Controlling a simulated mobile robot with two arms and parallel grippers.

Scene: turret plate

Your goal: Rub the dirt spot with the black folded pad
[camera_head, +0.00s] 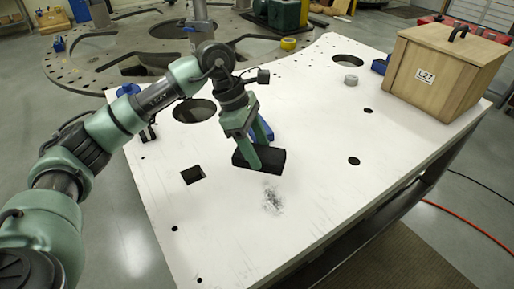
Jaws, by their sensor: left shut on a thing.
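The black folded pad (268,160) is at the middle of the white plate (310,115). My left gripper (256,157) points down and is shut on the pad; its fingers hide part of it. The pad seems to be at or just above the plate; I cannot tell if it touches. The dirt spot (273,201) is a grey-black smudge on the plate, just in front of the pad and apart from it in the picture. My right gripper is not in view.
A wooden box (440,75) labelled L27 stands at the plate's back right. A grey roll (351,80) lies near the back. A blue object (262,130) is behind my left gripper. The plate has several holes. The area around the dirt spot is clear.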

